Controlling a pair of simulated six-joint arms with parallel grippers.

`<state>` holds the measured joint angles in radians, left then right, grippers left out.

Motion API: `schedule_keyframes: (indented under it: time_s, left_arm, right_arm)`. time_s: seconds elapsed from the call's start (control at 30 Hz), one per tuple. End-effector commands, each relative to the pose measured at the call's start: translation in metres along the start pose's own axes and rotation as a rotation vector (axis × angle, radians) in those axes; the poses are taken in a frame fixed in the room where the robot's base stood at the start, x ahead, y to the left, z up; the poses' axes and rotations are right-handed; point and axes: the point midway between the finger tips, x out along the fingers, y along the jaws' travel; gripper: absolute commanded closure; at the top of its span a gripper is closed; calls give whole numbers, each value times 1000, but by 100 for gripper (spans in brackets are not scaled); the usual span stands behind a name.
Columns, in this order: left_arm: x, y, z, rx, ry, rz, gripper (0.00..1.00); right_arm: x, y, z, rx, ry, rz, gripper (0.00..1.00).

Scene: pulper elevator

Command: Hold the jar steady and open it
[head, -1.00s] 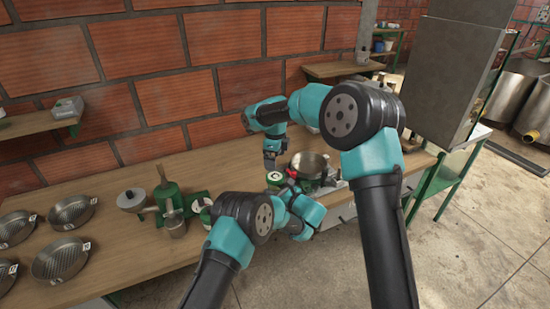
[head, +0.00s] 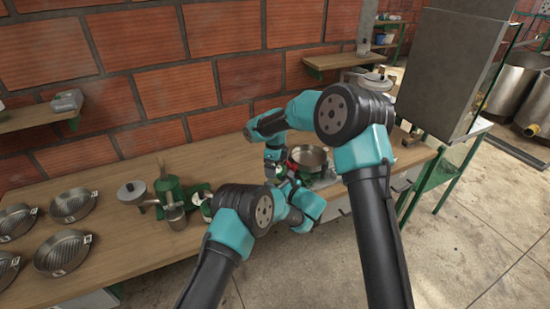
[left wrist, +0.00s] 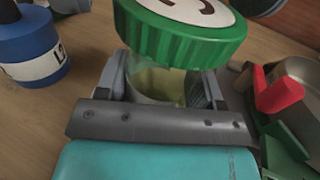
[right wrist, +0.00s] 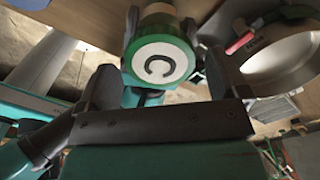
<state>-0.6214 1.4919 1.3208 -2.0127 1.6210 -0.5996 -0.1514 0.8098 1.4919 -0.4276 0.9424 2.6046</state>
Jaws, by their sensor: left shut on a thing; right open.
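The jar (left wrist: 160,84) is clear with a yellowish filling and has a ridged green lid (left wrist: 165,35) with a white top marked "C". My left gripper (left wrist: 160,92) is shut on the jar body below the lid. In the right wrist view the lid (right wrist: 160,62) faces the camera. My right gripper (right wrist: 168,45) is open, its fingers on either side of the lid; I cannot tell whether they touch it. In the head view the jar is mostly hidden by my right gripper (head: 275,168) and the left arm.
A metal pot (head: 310,158) stands just right of the jar, its red handle (left wrist: 280,92) close to my left gripper. A blue labelled bottle (left wrist: 30,50) stands on the other side. A green grinder (head: 168,190) and several pans (head: 65,255) are farther left on the wooden counter (head: 120,262).

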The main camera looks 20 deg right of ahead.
Motion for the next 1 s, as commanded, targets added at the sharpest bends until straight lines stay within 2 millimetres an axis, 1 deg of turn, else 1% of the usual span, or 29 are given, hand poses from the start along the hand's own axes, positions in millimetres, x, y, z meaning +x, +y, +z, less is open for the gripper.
schedule_keyframes:
  time_s: [0.03, 0.13, 0.43, 0.9, 0.97, 1.0]
  left_arm:
    - [0, 0, 0, -1, -1, 0, 100]
    - [0, 0, 0, -1, -1, 0, 100]
    - [0, 0, 0, -1, -1, 0, 100]
    - [0, 0, 0, 0, 0, 0, 100]
    - [0, 0, 0, 0, 0, 0, 100]
    - [0, 0, 0, 0, 0, 0, 100]
  right_arm:
    - [5, 0, 0, 0, 1, 1, 7]
    - [10, 0, 0, 0, 1, 0, 7]
    - [11, 0, 0, 0, 0, 0, 7]
    - [11, 0, 0, -1, 0, 0, 52]
    - [11, 0, 0, -1, 0, 0, 57]
    - [11, 0, 0, -1, 0, 0, 58]
